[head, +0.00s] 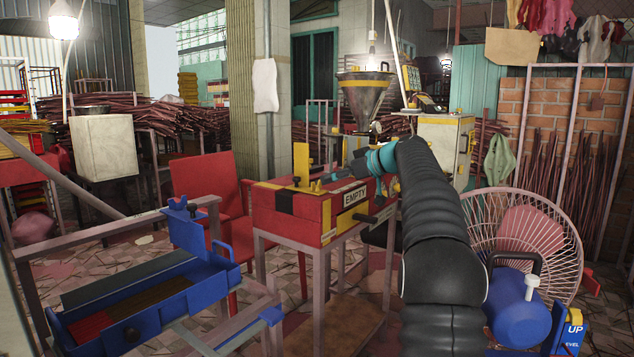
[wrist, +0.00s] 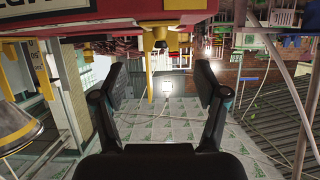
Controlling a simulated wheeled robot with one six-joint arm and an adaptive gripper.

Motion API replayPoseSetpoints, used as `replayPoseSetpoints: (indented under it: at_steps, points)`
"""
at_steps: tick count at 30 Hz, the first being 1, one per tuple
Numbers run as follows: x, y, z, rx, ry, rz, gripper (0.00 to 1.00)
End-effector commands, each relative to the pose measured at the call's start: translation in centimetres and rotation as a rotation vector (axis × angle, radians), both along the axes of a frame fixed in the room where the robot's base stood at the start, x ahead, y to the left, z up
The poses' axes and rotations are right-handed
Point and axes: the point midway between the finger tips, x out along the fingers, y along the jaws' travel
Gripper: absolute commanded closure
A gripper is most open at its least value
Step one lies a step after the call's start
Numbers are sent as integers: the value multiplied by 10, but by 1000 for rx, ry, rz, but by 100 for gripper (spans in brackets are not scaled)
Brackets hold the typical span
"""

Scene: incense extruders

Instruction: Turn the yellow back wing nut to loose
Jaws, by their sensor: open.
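The red box-shaped machine (head: 296,214) with an "EMPTY" label stands on a metal frame in the middle of the head view. Its red body (wrist: 100,20) also fills the top of the wrist view, which appears upside down. In the head view, my arm hides part of the machine's far right side.
A yellow upright bracket (head: 301,161) stands on the red machine. A blue tray device (head: 150,300) is at lower left, a red chair (head: 208,185) behind. A metal hopper (head: 364,95) stands behind the machine. A wire fan cage (head: 525,235) and blue tank (head: 517,305) are at right.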

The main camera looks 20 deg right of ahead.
Motion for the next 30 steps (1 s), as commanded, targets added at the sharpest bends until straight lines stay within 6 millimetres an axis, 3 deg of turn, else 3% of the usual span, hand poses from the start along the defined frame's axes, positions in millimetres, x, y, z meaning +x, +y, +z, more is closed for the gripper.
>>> replayPoseSetpoints:
  at_steps: [6,12,25,30]
  points:
    - [31,21,-15,0,2,3,27]
    - [48,33,-23,0,1,1,27]
    - [54,37,-27,-1,1,0,27]
    - [54,37,-27,-1,1,0,70]
